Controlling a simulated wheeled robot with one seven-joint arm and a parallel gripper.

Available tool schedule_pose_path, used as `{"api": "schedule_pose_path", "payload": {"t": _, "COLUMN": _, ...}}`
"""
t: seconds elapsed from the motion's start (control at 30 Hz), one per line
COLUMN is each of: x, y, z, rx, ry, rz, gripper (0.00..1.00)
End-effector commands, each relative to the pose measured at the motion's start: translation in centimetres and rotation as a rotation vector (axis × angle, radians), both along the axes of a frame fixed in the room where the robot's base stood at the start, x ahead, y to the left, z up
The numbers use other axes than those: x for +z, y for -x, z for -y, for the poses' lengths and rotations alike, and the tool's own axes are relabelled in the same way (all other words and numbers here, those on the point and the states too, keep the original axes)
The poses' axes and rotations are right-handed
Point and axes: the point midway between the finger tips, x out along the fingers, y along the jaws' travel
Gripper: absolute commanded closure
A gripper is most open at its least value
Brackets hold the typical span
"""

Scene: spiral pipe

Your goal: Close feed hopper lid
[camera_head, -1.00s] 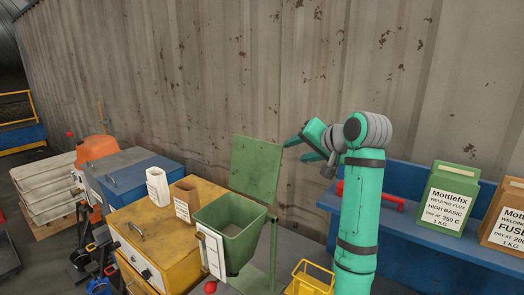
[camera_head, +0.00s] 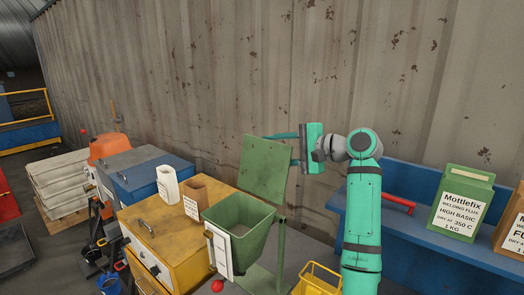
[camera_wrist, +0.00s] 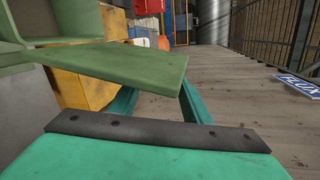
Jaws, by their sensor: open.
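The green feed hopper (camera_head: 243,232) stands in front of the yellow cabinet, its top open. Its square green lid (camera_head: 264,166) stands raised, nearly upright, at the back edge of the hopper. My gripper (camera_head: 282,148) is at the lid's upper right, its fingers pointing left. In the wrist view the lid (camera_wrist: 118,66) shows close up as a slanted green plate, and the gripper fingers (camera_wrist: 165,103) are spread apart, with the lid's edge near them. I cannot tell whether a finger touches the lid. The hopper (camera_wrist: 75,20) fills the wrist view's upper left corner.
A white container (camera_head: 167,185) and a brown container (camera_head: 195,196) stand on the yellow cabinet (camera_head: 160,240). A yellow basket (camera_head: 318,280) is right of the hopper. A blue bench (camera_head: 420,225) with flux boxes (camera_head: 461,203) is at right. The corrugated wall stands close behind.

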Motion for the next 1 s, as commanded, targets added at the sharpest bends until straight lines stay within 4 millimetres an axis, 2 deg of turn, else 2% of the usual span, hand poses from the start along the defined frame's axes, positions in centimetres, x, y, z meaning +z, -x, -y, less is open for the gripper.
{"api": "schedule_pose_path", "payload": {"t": 0.1, "x": -0.5, "y": -0.9, "z": -1.6, "rx": 0.001, "ry": 0.001, "rz": 0.0, "gripper": 0.56}}
{"api": "schedule_pose_path", "payload": {"t": 0.3, "x": -0.9, "y": -1.8, "z": -3.1, "rx": 0.0, "ry": 0.001, "rz": 0.001, "gripper": 0.56}}
{"api": "schedule_pose_path", "payload": {"t": 0.67, "x": -1.0, "y": -2.1, "z": -3.4, "rx": -0.001, "ry": 0.0, "rz": 0.001, "gripper": 0.56}}
{"api": "schedule_pose_path", "payload": {"t": 0.8, "x": -1.0, "y": -2.1, "z": -3.4, "rx": -0.002, "ry": 0.0, "rz": 0.002, "gripper": 0.88}}
{"api": "schedule_pose_path", "payload": {"t": 0.87, "x": -1.0, "y": -2.1, "z": -3.4, "rx": -0.002, "ry": 0.0, "rz": 0.002, "gripper": 1.0}}
{"api": "schedule_pose_path", "payload": {"t": 1.0, "x": -1.0, "y": -2.1, "z": -3.3, "rx": -0.002, "ry": 0.001, "rz": 0.002, "gripper": 1.0}}
